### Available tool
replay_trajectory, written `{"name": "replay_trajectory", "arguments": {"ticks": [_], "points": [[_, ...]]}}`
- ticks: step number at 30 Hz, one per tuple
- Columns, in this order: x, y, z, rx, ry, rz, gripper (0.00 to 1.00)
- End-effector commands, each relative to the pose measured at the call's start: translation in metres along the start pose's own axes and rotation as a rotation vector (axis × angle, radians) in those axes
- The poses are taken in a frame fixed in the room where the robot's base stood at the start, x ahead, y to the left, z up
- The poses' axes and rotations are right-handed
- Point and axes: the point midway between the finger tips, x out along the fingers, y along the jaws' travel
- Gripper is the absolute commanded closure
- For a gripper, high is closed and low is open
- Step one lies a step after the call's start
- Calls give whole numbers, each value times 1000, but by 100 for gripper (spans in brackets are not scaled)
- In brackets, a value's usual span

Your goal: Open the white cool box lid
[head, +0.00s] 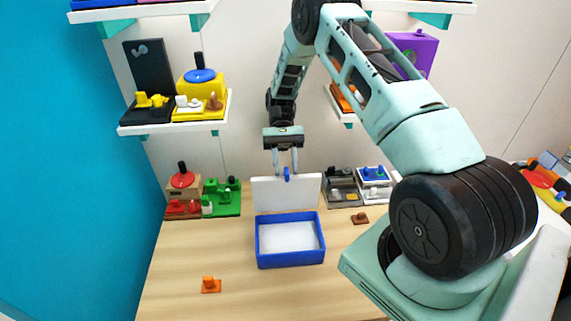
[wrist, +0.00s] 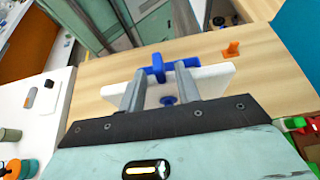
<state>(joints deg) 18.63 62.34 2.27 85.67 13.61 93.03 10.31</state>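The cool box (head: 290,262) has blue walls and a white inside, and stands on the wooden table with its top uncovered. Its white lid (head: 270,195) stands upright along the box's back edge. The lid also shows in the wrist view (wrist: 215,79). A blue handle (head: 287,174) is near the lid's upper edge; it shows between the fingers in the wrist view (wrist: 158,68). My gripper (head: 286,172) points down at the lid's top. Its fingers are apart on either side of the handle, with gaps visible. Exact finger contact is unclear.
An orange block with a knob (head: 210,286) lies front left, and a small brown piece (head: 360,218) lies right of the box. Red, green, grey and blue items line the table's back. A shelf (head: 180,127) hangs above left. The front table is mostly clear.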

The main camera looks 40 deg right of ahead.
Motion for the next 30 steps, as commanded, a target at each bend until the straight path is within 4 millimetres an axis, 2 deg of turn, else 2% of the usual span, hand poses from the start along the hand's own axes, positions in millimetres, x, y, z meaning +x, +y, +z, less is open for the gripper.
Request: {"name": "replay_trajectory", "arguments": {"ticks": [8,21,25,30], "points": [[-5,0,8,-1,2,0,67],[-38,0,73,0,4,0,67],[-44,0,84,0,2,0,67],[-46,0,89,0,-1,0,67]]}}
